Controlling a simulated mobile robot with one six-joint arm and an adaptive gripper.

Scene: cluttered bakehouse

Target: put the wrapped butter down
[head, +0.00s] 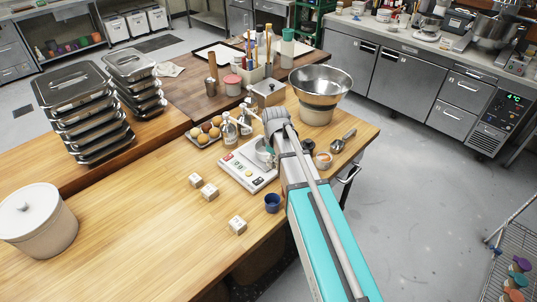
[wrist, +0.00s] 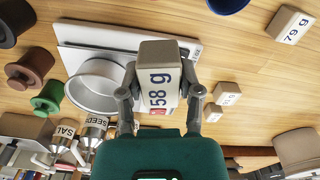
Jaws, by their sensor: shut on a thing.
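My gripper (wrist: 161,95) is shut on a pale wrapped butter block (wrist: 158,60) marked 58 g, with a finger on each side of it. In the wrist view the block is in front of the white scale (wrist: 75,32) and beside a round metal pan (wrist: 88,80). I cannot tell how high the block is. In the head view my gripper (head: 264,152) is over the far right part of the scale (head: 229,165), and the arm hides much of it. Other butter blocks lie on the wooden table: one marked 79 g (wrist: 289,25) and two smaller-looking ones (wrist: 228,88) (wrist: 215,110).
A blue cup (head: 272,203) stands near the scale's front. Bare tabletop (head: 130,210) lies to the left, before a white lidded crock (head: 38,225).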

